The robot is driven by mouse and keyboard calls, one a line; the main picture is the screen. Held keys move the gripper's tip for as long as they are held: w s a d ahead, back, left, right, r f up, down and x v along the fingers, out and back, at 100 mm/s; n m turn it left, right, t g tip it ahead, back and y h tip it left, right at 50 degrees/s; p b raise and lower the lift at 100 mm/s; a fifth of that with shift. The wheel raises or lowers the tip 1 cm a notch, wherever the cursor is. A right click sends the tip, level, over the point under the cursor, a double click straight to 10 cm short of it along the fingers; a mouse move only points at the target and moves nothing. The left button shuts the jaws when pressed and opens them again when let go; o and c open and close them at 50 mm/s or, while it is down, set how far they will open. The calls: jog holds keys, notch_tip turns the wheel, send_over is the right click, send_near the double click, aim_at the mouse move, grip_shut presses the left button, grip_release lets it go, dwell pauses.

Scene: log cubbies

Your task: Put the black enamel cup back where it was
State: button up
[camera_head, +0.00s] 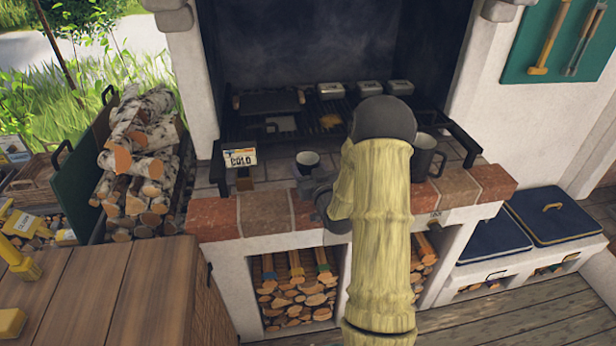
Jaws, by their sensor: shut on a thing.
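A small dark cup with a pale inside (307,158) stands upright, or is held upright, at the front of the grill's tiled ledge, left of my arm. It looks like the black enamel cup. My gripper (309,180) reaches it from the front and is shut on it; the fingers are small and partly hidden by my own wrist. I cannot tell whether the cup's base touches the ledge. A larger dark grey mug with a handle (424,158) stands on the ledge right of my arm.
A "COLD" sign (240,158) stands left of the cup. Behind is the grill grate (350,112) with several small metal boxes. Brick edging (264,212) fronts the ledge, above log cubbies (295,285). Stacked logs (140,150) are at left, a wooden table (100,290) at lower left.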

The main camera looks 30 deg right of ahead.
jog(key=shift+f, duration=1.6)
jog(key=shift+f, duration=0.2)
jog(key=o, duration=1)
jog(key=shift+o, duration=0.4)
jog(key=shift+w, duration=0.1)
jog(key=shift+r, duration=0.1)
jog(key=shift+d+r, duration=0.15)
jog(key=s+a+b, duration=0.1)
jog(key=s+b, duration=0.1)
jog(key=s, duration=1)
jog(key=shift+a+b, duration=0.15)
jog(key=shift+b, duration=0.25)
